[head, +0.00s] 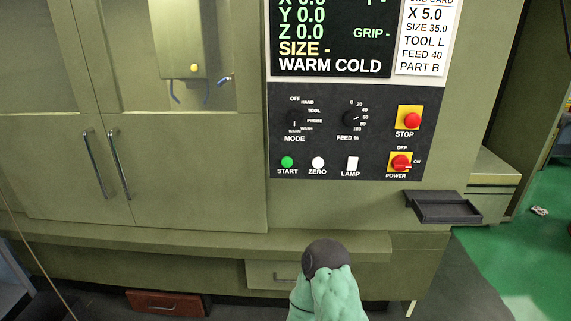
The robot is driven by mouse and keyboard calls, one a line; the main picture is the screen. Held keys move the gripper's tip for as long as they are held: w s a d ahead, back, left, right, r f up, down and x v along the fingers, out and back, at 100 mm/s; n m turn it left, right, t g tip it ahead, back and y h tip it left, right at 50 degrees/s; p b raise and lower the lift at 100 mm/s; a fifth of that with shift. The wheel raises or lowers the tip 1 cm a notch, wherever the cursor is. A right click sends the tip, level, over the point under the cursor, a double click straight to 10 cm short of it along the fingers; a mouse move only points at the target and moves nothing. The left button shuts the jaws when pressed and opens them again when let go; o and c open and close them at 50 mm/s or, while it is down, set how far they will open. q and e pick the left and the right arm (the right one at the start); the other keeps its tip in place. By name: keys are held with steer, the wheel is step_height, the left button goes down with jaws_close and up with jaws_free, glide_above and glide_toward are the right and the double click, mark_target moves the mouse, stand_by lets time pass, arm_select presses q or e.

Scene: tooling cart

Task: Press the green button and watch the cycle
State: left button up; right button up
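The green START button (287,162) is at the lower left of the black control panel (330,138) on the olive machine (190,185). Nothing covers it and nothing touches it. The display (330,30) above reads Y 0.0, Z 0.0, SIZE -, GRIP - and WARM COLD; its top is cut off. Both machine doors (50,165) look closed, with two upright handles (119,165) near each other. No gripper fingers show in this view.
Next to START are the white ZERO button (318,162) and LAMP switch (352,163). A red STOP button (411,120) and red POWER knob (400,162) are at right. A dark tray (443,206) juts out below. A lumpy mint-green shape with a dark round top (325,258) stands bottom centre.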

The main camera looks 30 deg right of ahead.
jaws_close()
stand_by(1.4)
